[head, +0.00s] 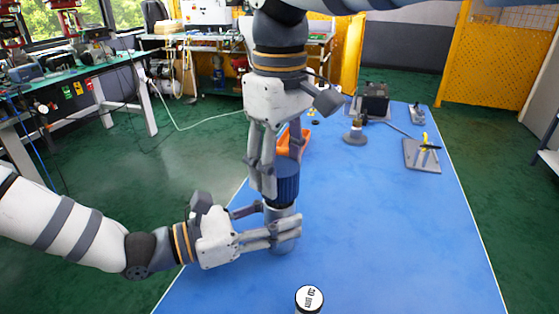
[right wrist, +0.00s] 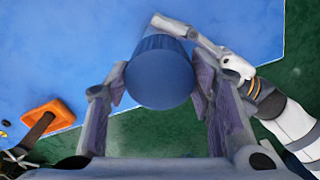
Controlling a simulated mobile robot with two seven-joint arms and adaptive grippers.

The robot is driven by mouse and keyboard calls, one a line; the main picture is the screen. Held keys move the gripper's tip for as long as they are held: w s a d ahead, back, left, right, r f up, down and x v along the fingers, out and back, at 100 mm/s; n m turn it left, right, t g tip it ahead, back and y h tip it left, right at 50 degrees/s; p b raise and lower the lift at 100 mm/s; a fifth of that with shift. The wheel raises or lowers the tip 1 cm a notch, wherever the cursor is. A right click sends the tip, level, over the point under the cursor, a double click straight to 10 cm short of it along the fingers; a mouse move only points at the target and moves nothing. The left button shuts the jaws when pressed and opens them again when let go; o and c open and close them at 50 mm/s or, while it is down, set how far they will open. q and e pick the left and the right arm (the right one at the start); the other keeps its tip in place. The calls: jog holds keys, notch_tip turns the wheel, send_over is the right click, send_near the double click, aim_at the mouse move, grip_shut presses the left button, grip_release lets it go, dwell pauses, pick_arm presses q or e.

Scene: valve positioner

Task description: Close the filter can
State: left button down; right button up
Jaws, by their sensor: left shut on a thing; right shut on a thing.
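The filter can (head: 282,248) is a grey-blue cylinder standing upright on the blue table. My left gripper (head: 278,225) comes in from the left and is shut around its body; it also shows behind the lid in the right wrist view (right wrist: 190,35). The dark blue ribbed lid (head: 288,184) is directly above the can. My right gripper (head: 270,170) points down from above and is shut on the lid. In the right wrist view the lid's round top (right wrist: 158,85) is between the two fingers. The fingers hide much of the seam, so I cannot tell whether the lid is seated.
An orange tray (head: 304,142) lies behind the can. A small jar with a white, black-marked top (head: 309,297) stands at the near edge. A grey stand with a yellow part (head: 422,155) and a dark device (head: 373,100) are further back. The table's right half is mostly clear.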

dwell(0.3)
jog(key=shift+f, duration=0.85)
jog(key=shift+f, duration=0.6)
